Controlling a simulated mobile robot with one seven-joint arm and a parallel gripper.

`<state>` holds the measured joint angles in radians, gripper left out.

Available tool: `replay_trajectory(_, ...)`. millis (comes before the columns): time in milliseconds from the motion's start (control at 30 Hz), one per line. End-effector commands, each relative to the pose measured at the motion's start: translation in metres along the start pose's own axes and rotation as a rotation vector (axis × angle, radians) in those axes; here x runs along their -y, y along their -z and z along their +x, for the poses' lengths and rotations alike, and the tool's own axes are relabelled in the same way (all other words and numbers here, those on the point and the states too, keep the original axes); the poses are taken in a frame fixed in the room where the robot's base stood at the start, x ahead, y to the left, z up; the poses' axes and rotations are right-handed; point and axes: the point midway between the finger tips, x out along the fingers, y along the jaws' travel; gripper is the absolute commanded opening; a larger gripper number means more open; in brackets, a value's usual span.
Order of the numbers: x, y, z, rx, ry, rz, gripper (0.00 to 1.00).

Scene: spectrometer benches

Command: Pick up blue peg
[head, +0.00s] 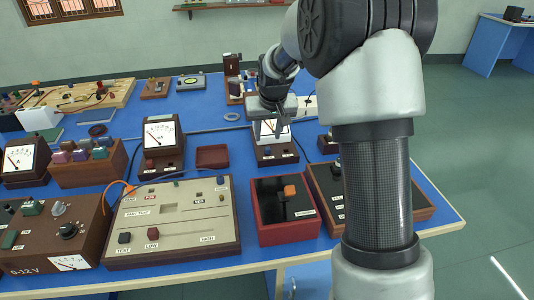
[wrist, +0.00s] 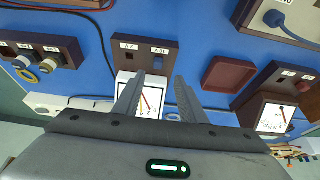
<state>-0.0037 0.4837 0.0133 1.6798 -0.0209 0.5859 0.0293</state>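My gripper (wrist: 160,82) is open and empty, with its two fingers apart over a brown meter box (wrist: 172,45) in the wrist view. In the head view my gripper (head: 279,128) hangs in front of that meter's white face. A small blue knob (wrist: 157,62) sits on the meter box just beyond the fingertips. At the left in the head view, a brown block (head: 90,174) holds several coloured pegs, and a bluish peg (head: 100,153) stands at its right front. I cannot tell for sure which of these is the blue peg.
A beige test panel (head: 175,222), a red-rimmed box with an orange knob (head: 290,191) and a power supply (head: 50,235) line the front edge. A small empty red tray (head: 212,156) lies left of the meter. Blue bench shows between items.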

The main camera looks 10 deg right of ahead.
Motion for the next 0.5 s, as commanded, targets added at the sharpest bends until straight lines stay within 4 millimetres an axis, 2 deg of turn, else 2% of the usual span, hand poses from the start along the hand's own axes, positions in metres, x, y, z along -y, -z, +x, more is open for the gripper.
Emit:
replay_trajectory(33, 0.000, -0.001, 0.010, 0.002, 0.000, 0.000, 0.38)
replay_trajectory(100, 0.000, 0.000, 0.018, 0.001, 0.000, 0.000, 0.38)
replay_trajectory(367, -0.001, -0.001, 0.032, 0.001, 0.000, 0.000, 0.38)
replay_trajectory(500, -0.004, -0.003, 0.051, 0.002, 0.000, 0.001, 0.38)
